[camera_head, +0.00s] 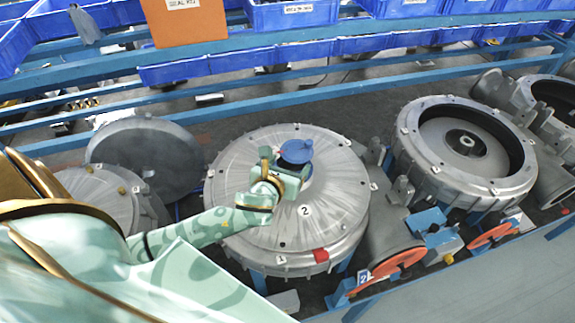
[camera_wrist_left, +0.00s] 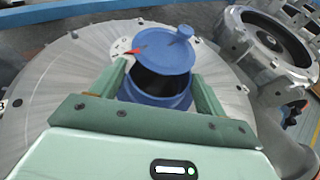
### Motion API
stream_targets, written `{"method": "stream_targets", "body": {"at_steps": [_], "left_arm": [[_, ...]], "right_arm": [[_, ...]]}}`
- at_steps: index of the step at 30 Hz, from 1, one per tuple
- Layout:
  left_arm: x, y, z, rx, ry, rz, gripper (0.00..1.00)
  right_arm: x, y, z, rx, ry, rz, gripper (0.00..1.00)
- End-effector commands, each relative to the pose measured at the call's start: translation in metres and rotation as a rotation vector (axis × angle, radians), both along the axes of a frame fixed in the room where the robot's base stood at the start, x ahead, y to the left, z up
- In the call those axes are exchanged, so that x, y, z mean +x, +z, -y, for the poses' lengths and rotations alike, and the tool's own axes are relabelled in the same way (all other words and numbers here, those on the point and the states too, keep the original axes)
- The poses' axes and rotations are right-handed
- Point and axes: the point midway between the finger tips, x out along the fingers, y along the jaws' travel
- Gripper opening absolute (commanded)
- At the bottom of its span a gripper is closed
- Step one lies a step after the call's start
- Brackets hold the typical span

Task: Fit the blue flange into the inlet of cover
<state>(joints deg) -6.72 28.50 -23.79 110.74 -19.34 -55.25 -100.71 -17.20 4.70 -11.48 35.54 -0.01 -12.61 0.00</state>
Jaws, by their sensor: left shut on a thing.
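The blue flange (camera_head: 297,151) is at the middle of the grey ribbed cover (camera_head: 335,195) marked 2. My left gripper (camera_head: 286,166) reaches in from the left and is shut on the flange. In the left wrist view the flange (camera_wrist_left: 155,98) sits between the two green fingers of my left gripper (camera_wrist_left: 160,85), with a round blue plate (camera_wrist_left: 166,52) carrying a knob and a red pointer above it. A dark gap shows under the plate. The cover (camera_wrist_left: 70,85) lies behind it. The inlet is hidden, so I cannot tell whether the flange is seated. My right gripper is out of view.
An open grey blower housing (camera_head: 465,150) stands at the right, with orange handwheels (camera_head: 398,262) in front. A grey disc (camera_head: 145,155) leans at the left beside another cover (camera_head: 100,200). Blue bins (camera_head: 290,14) and an orange box (camera_head: 183,20) line the back rack.

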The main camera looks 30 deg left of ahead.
Motion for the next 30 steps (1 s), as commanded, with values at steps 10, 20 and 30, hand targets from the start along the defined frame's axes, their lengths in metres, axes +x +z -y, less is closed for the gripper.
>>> {"method": "stream_targets", "body": {"at_steps": [10,20,30], "left_arm": [[0.0002,-0.0024,0.0,0.0,0.0,0.001,0.44],[0.0003,-0.0063,0.0001,0.0,0.0,0.001,0.44],[0.0003,-0.0068,0.0001,0.0,0.0,0.001,0.99]], "right_arm": [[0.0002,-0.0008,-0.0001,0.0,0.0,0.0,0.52],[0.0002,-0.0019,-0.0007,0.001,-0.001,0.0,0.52],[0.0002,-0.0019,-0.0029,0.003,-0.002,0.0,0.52]]}}
